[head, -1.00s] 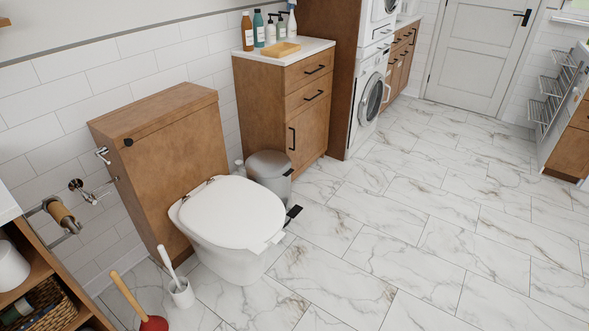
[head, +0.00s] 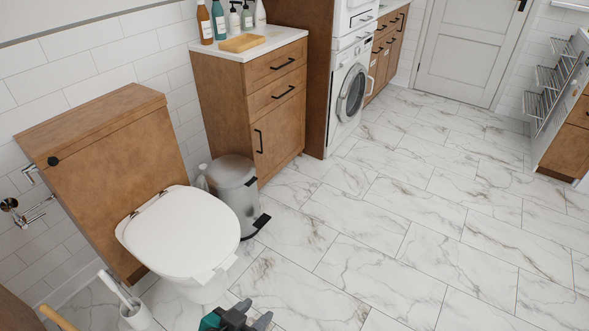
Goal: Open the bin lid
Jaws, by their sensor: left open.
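The bin (head: 237,201) is a small grey metal pedal bin on the floor, between the toilet and the wooden cabinet. Its round lid (head: 230,171) is down, and a black pedal (head: 257,226) sticks out near its base. The toilet hides part of the bin's lower left side. My left gripper (head: 262,318) shows at the bottom edge of the head view, dark with a teal part. It is open and empty, in front of the toilet and well apart from the bin. My right gripper is not in view.
The white toilet (head: 181,231) stands close to the left of the bin. A toilet brush in its holder (head: 134,315) is at the lower left. The wooden cabinet (head: 266,130) stands behind the bin. The marble-tiled floor (head: 400,235) to the right is clear.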

